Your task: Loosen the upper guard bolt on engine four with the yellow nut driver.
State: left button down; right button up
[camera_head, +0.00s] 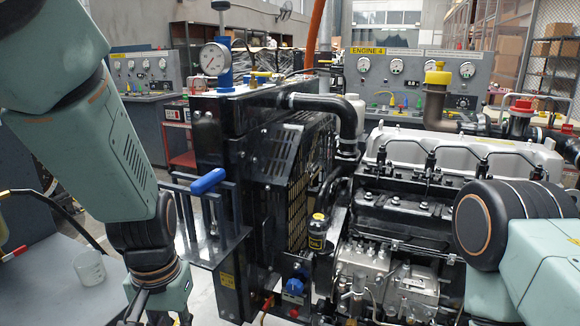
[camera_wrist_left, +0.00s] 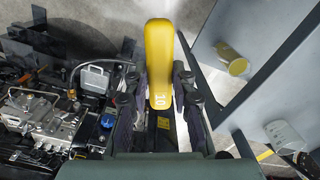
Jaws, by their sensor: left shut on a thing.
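The yellow nut driver (camera_wrist_left: 159,50), marked 10, is in the left wrist view; its handle is between the fingers of my left gripper (camera_wrist_left: 158,82), which is shut on it. Its shaft and tip are not visible. In the head view my left arm comes down at the left and its gripper is mostly cut off by the bottom edge. Engine four (camera_head: 400,200) stands at the centre right. Its black slotted guard (camera_head: 298,185) faces left of the block. I cannot pick out the upper guard bolt. My right arm is at the right, its gripper outside the frame.
A blue-handled black frame (camera_head: 208,181) stands beside the radiator, near my left arm. A white mug (camera_head: 89,267) is on the grey table (camera_head: 45,290) at left. The left wrist view also shows a yellow cylinder (camera_wrist_left: 232,60). An ENGINE 4 console (camera_head: 420,80) stands behind.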

pick_arm(q)
jog(key=shift+s, duration=0.1)
jog(key=s+a+p, duration=0.2)
jog(key=s+a, duration=0.1)
jog(key=s, duration=0.4)
jog(key=shift+p, duration=0.3)
dwell(0.3)
jog(key=shift+s, duration=0.15)
